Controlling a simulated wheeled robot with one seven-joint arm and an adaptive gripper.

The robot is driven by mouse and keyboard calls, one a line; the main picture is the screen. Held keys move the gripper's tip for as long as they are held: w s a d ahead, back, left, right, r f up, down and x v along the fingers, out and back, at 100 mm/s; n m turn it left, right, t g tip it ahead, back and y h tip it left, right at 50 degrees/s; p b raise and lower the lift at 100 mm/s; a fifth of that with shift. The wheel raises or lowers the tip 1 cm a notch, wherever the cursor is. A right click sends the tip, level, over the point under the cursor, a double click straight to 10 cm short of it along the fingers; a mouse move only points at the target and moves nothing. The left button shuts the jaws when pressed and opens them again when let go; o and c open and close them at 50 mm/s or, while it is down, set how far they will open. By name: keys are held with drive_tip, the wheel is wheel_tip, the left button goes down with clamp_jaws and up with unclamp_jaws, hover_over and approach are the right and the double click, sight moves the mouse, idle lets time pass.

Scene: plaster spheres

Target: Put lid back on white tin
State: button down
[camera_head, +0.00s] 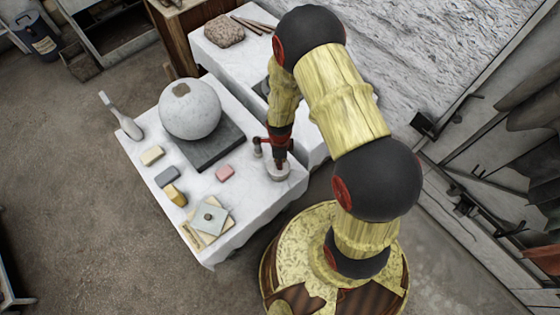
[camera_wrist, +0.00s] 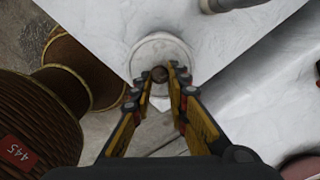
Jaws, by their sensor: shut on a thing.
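The white tin (camera_head: 278,174) stands near the right edge of the white-covered table, under my gripper (camera_head: 279,160). In the wrist view my gripper (camera_wrist: 160,76) has its two fingertips closed on a small dark knob at the middle of a round white lid (camera_wrist: 152,46). The lid is at or just above the tin's top. I cannot tell whether it touches the rim. My fingers hide part of the lid's near side.
Small blocks, including a pink one (camera_head: 225,172), lie in front. A stack of flat pieces (camera_head: 209,217) is at the near corner. A second white-covered table (camera_head: 226,62) stands behind.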

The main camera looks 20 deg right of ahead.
idle(0.3)
drive_tip(key=c, duration=1.7)
unclamp_jaws()
drive_tip(key=shift+c, duration=0.2)
drive_tip(key=o, duration=0.4)
drive_tip(key=shift+o, duration=0.9)
drive_tip(key=shift+r+p, duration=2.75)
drive_tip(key=shift+r, duration=0.8)
drive_tip(key=c, duration=0.3)
clamp_jaws()
